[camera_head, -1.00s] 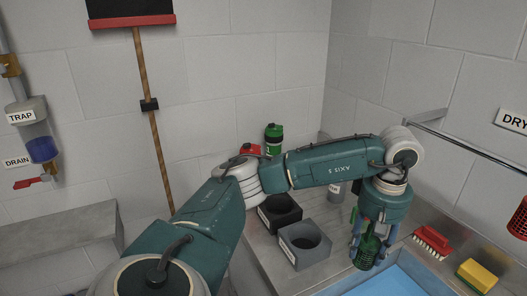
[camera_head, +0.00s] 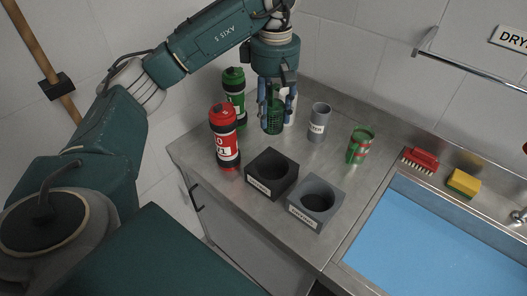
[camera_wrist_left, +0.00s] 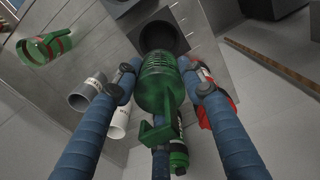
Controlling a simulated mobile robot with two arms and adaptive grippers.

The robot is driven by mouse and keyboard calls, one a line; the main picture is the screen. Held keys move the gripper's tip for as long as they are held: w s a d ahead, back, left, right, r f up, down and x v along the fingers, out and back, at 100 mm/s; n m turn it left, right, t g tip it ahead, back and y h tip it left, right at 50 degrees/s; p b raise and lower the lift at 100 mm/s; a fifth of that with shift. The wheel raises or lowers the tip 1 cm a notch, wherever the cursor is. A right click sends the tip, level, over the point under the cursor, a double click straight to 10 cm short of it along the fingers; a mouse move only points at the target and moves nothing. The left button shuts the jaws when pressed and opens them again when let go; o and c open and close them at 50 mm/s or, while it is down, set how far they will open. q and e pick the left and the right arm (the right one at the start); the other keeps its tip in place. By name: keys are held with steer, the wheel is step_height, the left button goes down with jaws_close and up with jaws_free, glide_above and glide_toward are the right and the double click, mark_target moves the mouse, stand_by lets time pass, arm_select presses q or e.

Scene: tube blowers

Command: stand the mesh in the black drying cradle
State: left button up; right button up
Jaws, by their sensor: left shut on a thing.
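My left gripper (camera_head: 276,104) is shut on the green mesh (camera_head: 273,120), a basket-like cylinder that hangs upright between its fingers. In the head view the mesh appears above and behind the black drying cradle (camera_head: 262,187), a square block with a round hole on the counter. In the left wrist view the mesh (camera_wrist_left: 158,82) sits between the fingers, and the black cradle's hole (camera_wrist_left: 164,36) lies just beyond it, partly covered by it. The two look apart. My right gripper is not in view.
A grey cradle (camera_head: 306,220) stands right of the black one. A red bottle (camera_head: 223,140), a green bottle (camera_head: 235,90), a grey cylinder (camera_head: 319,124) and a green-and-red cup (camera_head: 360,146) stand around. The blue basin (camera_head: 430,235), red brush (camera_head: 421,158) and sponge (camera_head: 463,184) are at right.

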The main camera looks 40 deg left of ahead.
arm_select(q)
step_height(320, 180, down, 18)
steer(key=p, duration=0.3)
steer(key=shift+d+r, duration=0.1)
steer(key=shift+f+b, duration=0.65)
steer(key=shift+f, duration=0.05)
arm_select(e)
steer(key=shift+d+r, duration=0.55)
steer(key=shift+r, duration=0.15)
arm_select(q)
steer(key=o, duration=1.1)
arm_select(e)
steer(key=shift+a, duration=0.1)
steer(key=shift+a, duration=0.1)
